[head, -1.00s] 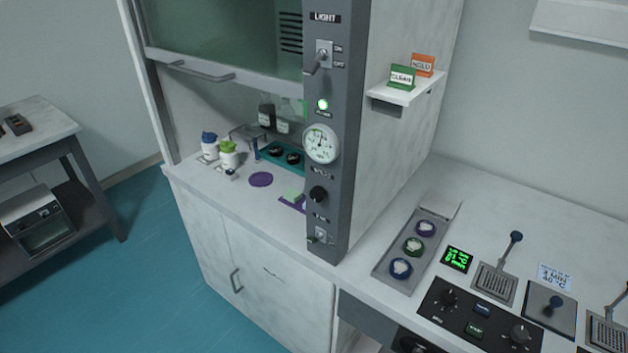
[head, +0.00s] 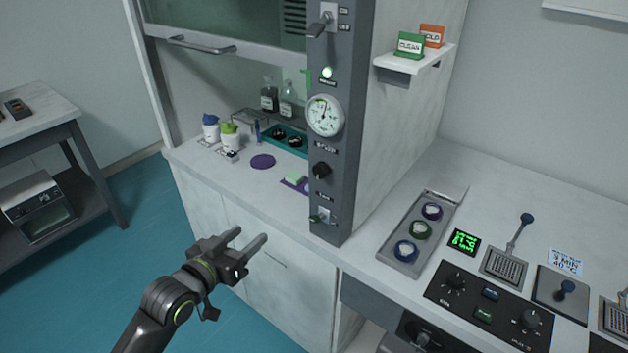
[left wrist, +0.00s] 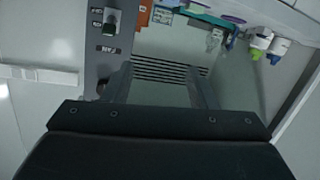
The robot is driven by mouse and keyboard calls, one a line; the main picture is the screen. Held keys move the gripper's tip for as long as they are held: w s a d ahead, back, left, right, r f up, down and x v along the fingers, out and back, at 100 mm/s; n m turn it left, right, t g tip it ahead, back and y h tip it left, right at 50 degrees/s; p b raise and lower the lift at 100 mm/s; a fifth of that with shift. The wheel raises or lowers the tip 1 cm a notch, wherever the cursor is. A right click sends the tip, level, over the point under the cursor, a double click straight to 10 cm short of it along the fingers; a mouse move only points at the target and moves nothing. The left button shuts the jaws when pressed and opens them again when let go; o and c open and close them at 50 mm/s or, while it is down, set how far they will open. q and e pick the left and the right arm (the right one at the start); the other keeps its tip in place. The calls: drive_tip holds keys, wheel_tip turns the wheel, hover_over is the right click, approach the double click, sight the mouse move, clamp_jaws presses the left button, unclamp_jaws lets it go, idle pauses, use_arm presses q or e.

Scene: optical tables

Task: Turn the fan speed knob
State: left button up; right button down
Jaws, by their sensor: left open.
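The black fan speed knob (head: 321,171) sits on the grey control post (head: 337,210) of the fume hood, below the round gauge (head: 325,116) and above a small switch (head: 321,217). My left gripper (head: 251,236) is open and empty, in front of the hood's lower cabinet, lower and left of the knob, and apart from it. In the left wrist view its two fingers (left wrist: 160,78) point at the hood. The post's switch (left wrist: 112,22) shows at the upper left there; the knob is dark and partly hidden beside the left finger. My right gripper is out of view.
The hood sash (head: 230,58) is raised over bottles and a teal tray (head: 285,141). A shelf (head: 415,62) with two signs juts from the hood's right side. The right bench holds a grey tray (head: 395,252) and a black control panel (head: 475,318).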

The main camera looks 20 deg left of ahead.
sight(318, 173)
use_arm(q)
drive_tip(key=s+d+r+m+t+h, duration=0.1)
drive_tip(key=s+d+r+h, duration=0.15)
drive_tip(key=r, duration=0.25)
drive_tip(key=s+d+r+m+h, duration=0.1)
drive_tip(key=s+d+r, duration=0.15)
drive_tip(key=r, duration=0.25)
drive_tip(key=x, duration=1.2)
drive_tip(key=p+x, duration=0.1)
drive_tip(key=x, duration=0.5)
drive_tip(key=shift+r, duration=0.35)
drive_tip(key=c, duration=1)
drive_tip(key=shift+o, duration=0.2)
drive_tip(key=shift+r+n+p, duration=0.15)
drive_tip(key=shift+n+p, duration=1.25)
drive_tip(key=shift+p, duration=0.2)
drive_tip(key=shift+n+p, duration=1.05)
drive_tip(key=shift+n, duration=0.35)
drive_tip(key=o, duration=1)
drive_tip(key=shift+c, duration=0.2)
